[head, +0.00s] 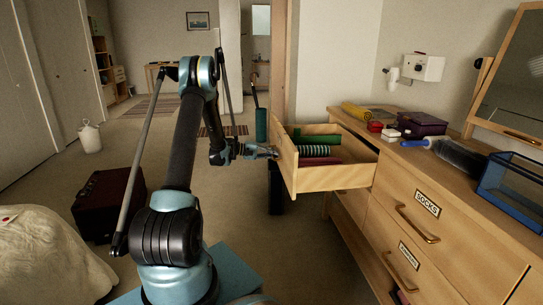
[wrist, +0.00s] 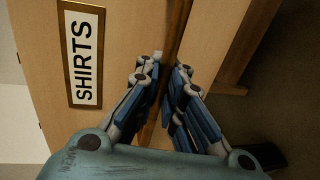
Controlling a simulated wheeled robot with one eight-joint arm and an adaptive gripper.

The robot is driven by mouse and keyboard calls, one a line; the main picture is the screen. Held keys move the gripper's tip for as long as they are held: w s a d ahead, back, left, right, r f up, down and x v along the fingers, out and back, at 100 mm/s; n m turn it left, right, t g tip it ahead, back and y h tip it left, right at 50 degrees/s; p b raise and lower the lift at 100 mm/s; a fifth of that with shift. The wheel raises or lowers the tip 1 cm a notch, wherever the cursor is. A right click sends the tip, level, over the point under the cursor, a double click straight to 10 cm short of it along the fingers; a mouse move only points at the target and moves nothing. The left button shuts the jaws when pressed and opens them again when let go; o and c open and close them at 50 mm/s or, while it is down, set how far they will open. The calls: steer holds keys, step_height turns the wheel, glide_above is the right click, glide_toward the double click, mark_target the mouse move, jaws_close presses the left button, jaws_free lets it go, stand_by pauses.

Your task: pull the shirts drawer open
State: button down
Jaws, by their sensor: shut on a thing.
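The shirts drawer (head: 331,178) stands pulled well out of the dresser, its inside showing. Folded or rolled items lie in it: a green one (head: 320,140), a striped one (head: 313,150) and a dark red one (head: 319,161). In the wrist view its front carries a framed SHIRTS label (wrist: 84,54). My gripper (head: 273,152) is at the drawer's front. In the wrist view, its fingers (wrist: 164,84) are closed around the brown handle bar (wrist: 175,38). Part of the handle is hidden by the fingers.
The dresser (head: 461,228) has a closed SOCKS drawer and another labelled drawer below. Its top holds a blue-framed box (head: 508,184), a purple box (head: 422,124) and small things. A dark red suitcase (head: 107,203) stands on the floor left, near a bed (head: 45,255). Carpet lies open between.

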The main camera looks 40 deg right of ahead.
steer(key=shift+s, duration=0.1)
steer(key=c, duration=1.7)
jaws_free()
steer(key=v, duration=1.2)
